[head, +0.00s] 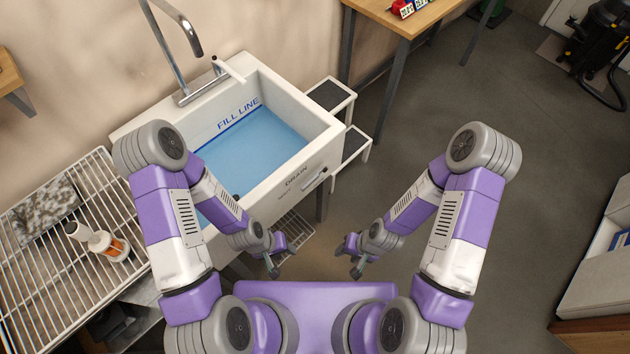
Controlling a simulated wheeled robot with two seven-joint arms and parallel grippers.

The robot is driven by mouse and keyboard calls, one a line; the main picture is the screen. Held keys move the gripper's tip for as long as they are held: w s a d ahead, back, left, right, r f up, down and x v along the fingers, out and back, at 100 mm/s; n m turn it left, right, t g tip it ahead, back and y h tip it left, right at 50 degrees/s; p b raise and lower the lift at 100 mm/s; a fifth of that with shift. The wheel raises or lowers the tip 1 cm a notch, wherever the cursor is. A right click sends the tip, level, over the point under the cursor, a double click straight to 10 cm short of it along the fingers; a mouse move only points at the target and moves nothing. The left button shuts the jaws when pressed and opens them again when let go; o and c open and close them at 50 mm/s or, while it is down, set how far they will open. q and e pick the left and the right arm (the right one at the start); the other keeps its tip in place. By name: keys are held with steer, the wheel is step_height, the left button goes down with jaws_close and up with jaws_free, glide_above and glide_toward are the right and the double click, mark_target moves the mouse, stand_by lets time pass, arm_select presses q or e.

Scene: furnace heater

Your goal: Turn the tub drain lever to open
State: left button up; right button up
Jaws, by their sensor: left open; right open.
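The white tub (283,95) stands ahead and to the left, with blue water (255,148) in it and a blue "FILL LINE" mark on its inner back wall. The drain lever (314,181) is a small light handle on the tub's front face, beside the word "DRAIN". My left gripper (283,264) is open and empty, below and to the left of the lever and apart from it. My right gripper (350,262) is open and empty, below and to the right of the lever, over the floor.
A faucet (185,45) rises behind the tub. A wire rack (45,290) with a bottle (105,244) and a grey speckled block (45,211) is at left. A step stool (352,143) stands right of the tub. A wooden table (410,18) is behind.

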mark_target(309, 186)
steer(key=s+a+f+m+g+y+b, duration=0.35)
steer(key=s+m, duration=0.35)
steer(key=m, duration=0.3)
steer(key=w+a+r+m+y+b, duration=0.35)
steer(key=a+m+y, duration=0.3)
steer(key=m, duration=0.35)
steer(key=w+d+m+t+h+b, duration=0.1)
steer(key=w+d+m+t+b, duration=0.1)
steer(key=w+m+t, duration=0.75)
steer(key=w+d+m+t+b, duration=0.25)
steer(key=w+m+t, duration=0.45)
steer(key=w+m, duration=0.45)
steer(key=x, duration=0.2)
steer(key=b+x, duration=0.1)
steer(key=x, duration=0.1)
steer(key=s+x, duration=0.1)
steer(key=x, duration=0.2)
steer(key=shift+w+a+r, duration=0.1)
steer(key=shift+a+r, duration=0.2)
steer(key=shift+a, duration=0.15)
steer(key=shift+c, duration=0.5)
jaws_close()
